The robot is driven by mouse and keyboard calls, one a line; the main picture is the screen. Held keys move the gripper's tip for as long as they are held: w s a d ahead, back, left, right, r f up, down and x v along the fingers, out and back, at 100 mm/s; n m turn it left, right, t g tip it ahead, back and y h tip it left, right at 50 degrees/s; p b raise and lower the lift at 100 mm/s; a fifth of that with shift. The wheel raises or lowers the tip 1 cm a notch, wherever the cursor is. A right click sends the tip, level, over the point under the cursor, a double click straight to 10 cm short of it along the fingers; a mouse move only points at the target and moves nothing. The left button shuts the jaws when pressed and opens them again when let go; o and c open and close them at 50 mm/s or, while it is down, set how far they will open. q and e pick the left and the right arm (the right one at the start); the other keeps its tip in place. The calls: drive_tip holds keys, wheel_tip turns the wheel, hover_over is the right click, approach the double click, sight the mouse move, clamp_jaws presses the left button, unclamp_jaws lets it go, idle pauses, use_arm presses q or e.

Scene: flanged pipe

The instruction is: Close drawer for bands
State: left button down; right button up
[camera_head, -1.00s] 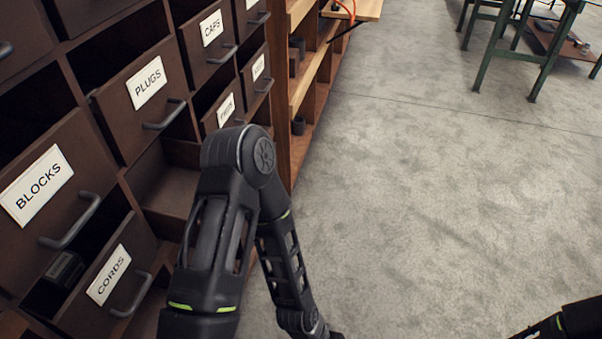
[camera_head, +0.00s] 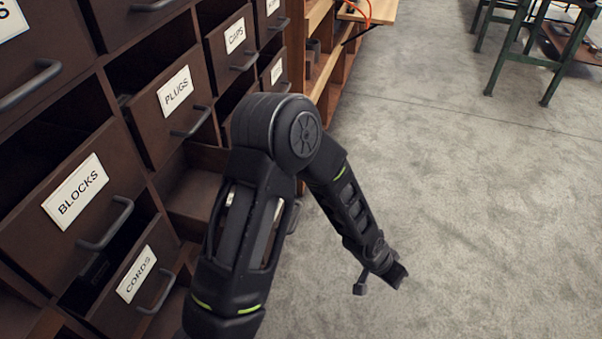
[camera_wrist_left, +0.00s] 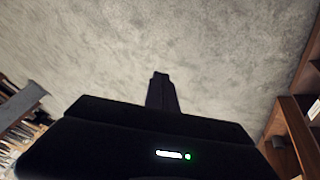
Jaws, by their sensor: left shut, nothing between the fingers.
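No label reading "bands" is legible. An open drawer (camera_head: 192,190) below the PLUGS drawer shows its inside, but its front is hidden behind my left arm. The PLUGS drawer (camera_head: 160,112), BLOCKS drawer (camera_head: 85,215) and CORDS drawer (camera_head: 125,290) also stand pulled out. A label at the top left corner (camera_head: 10,20) is cut off, showing only an "S". My left gripper (camera_head: 362,286) hangs over bare floor, right of the cabinet and touching nothing. In the left wrist view its fingers (camera_wrist_left: 160,78) are together and empty. My right gripper is out of view.
The CAPS drawer (camera_head: 232,50) and others stand farther along the cabinet. Wooden shelving (camera_head: 325,65) continues beyond it. A green-legged table (camera_head: 520,45) stands at the upper right. The grey floor (camera_head: 470,200) between is clear.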

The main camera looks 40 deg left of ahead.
use_arm(q)
drive_tip(key=w+a+r+m+y+p, duration=0.15)
drive_tip(key=w+a+r+m, duration=0.3)
drive_tip(key=r, duration=0.55)
drive_tip(key=w+a+r+m+y+p, duration=0.1)
drive_tip(key=w+a+r+m+y, duration=0.15)
drive_tip(key=w+a+r, duration=0.55)
drive_tip(key=s+a+r+m+g+y, duration=0.4)
drive_tip(key=s+a+r+g, duration=0.1)
drive_tip(key=s+a+r, duration=0.4)
drive_tip(key=shift+s+a+r+m, duration=0.15)
drive_tip(key=shift+s+r+m, duration=0.1)
drive_tip(key=shift+r+m, duration=0.25)
